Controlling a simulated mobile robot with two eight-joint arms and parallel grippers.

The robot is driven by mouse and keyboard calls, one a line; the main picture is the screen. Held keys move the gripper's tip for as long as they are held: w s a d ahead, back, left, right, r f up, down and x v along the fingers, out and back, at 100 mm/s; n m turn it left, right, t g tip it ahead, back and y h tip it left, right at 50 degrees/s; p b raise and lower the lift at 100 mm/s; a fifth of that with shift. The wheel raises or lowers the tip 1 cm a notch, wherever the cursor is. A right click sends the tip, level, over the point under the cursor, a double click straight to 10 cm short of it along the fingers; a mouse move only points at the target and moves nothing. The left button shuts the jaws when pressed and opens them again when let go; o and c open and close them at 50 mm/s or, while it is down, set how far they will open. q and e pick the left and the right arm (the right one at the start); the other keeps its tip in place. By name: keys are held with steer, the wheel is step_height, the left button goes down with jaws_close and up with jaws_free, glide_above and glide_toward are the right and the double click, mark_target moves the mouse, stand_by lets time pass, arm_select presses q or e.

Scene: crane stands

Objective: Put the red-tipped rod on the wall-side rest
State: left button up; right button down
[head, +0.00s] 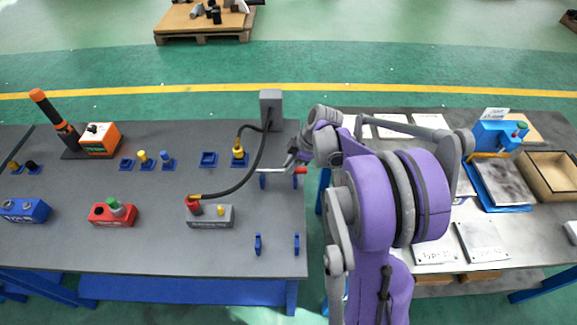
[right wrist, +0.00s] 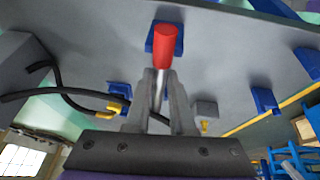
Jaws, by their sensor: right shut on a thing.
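The red-tipped rod (head: 272,171) lies level, left to right, at the right end of the dark table, its red end to the right. My right gripper (head: 293,165) is shut on it from above. In the right wrist view the silver shaft (right wrist: 158,90) is between the fingers (right wrist: 160,100), with the red tip (right wrist: 164,45) beyond them. The far pair of blue rest posts (head: 263,182) is directly under the rod; I cannot tell whether they touch. A nearer pair of blue posts (head: 257,244) stands empty towards the front edge. My left gripper is out of view.
A grey box (head: 271,107) stands behind the rod. A black cable (head: 259,160) curves just left of it to a grey connector block (head: 220,216). Blue holders (head: 208,159) stand farther left. My right arm hides part of the right table.

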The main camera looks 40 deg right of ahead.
steer(key=shift+f+b, duration=0.5)
steer(key=shift+f, duration=0.35)
steer(key=c, duration=0.7)
jaws_free()
steer(key=shift+r, duration=0.15)
steer(key=shift+p+v, duration=1.25)
steer(key=shift+v, duration=1.15)
steer(key=shift+s, duration=0.1)
steer(key=v, duration=1)
steer(key=shift+r, duration=0.35)
